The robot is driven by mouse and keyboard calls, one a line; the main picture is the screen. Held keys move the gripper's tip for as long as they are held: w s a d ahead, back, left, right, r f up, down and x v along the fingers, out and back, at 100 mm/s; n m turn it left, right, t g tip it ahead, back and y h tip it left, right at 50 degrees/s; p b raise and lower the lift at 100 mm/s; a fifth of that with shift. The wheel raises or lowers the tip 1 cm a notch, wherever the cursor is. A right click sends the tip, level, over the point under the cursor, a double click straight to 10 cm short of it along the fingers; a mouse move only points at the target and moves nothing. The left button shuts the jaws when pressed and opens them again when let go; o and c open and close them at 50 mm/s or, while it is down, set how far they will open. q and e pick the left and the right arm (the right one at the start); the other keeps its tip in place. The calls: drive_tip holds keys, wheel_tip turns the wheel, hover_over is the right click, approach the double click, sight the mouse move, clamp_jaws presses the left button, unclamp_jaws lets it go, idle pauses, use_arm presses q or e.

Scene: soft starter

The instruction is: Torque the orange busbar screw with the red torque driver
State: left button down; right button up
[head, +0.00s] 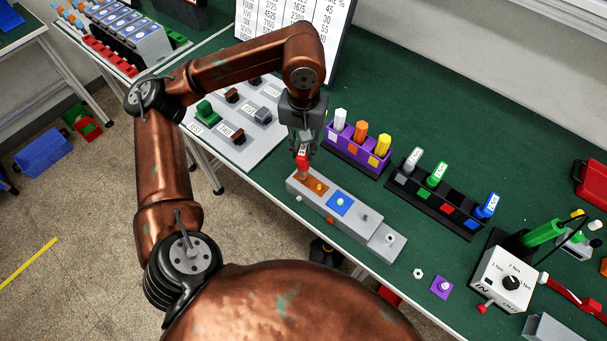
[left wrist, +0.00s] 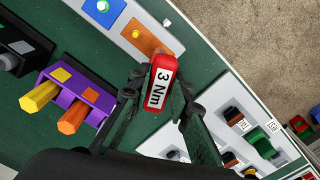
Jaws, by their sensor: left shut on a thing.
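My left gripper (head: 304,146) is shut on the red torque driver (head: 302,161), labelled "3 Nm" in the left wrist view (left wrist: 162,82). The driver is held roughly upright, over the left end of the grey busbar block (head: 366,220). Its tip is at or just above the orange plate (head: 309,184); I cannot tell whether it touches. A yellow screw head (head: 320,187) shows on the orange plate, and also in the left wrist view (left wrist: 136,33). A blue plate (head: 341,204) with a pale screw head lies beside it. My right gripper is not in view.
A purple holder (head: 345,153) with white, orange and yellow tools stands behind the block. A black driver rack (head: 440,206) holds grey, green and blue drivers. A torque tester (head: 500,279), loose nut (head: 418,273) and purple piece (head: 441,287) are at right.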

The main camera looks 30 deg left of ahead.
use_arm(q)
drive_tip(key=m+b, duration=0.2)
drive_tip(key=m, duration=0.1)
drive_tip(key=shift+f, duration=0.15)
drive_tip(key=shift+m+b, duration=0.35)
drive_tip(key=shift+m, duration=0.25)
drive_tip(key=shift+r, duration=0.2)
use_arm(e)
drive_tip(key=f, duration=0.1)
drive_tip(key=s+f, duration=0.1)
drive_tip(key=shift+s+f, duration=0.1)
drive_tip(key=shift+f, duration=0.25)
use_arm(q)
drive_tip(key=shift+f+m+b, duration=0.15)
drive_tip(key=shift+m+b, duration=0.3)
drive_tip(key=shift+m, duration=0.25)
drive_tip(key=shift+a+m, duration=0.1)
drive_tip(key=shift+m, duration=0.5)
drive_tip(key=shift+m+b, duration=0.4)
drive_tip(key=shift+m, duration=0.8)
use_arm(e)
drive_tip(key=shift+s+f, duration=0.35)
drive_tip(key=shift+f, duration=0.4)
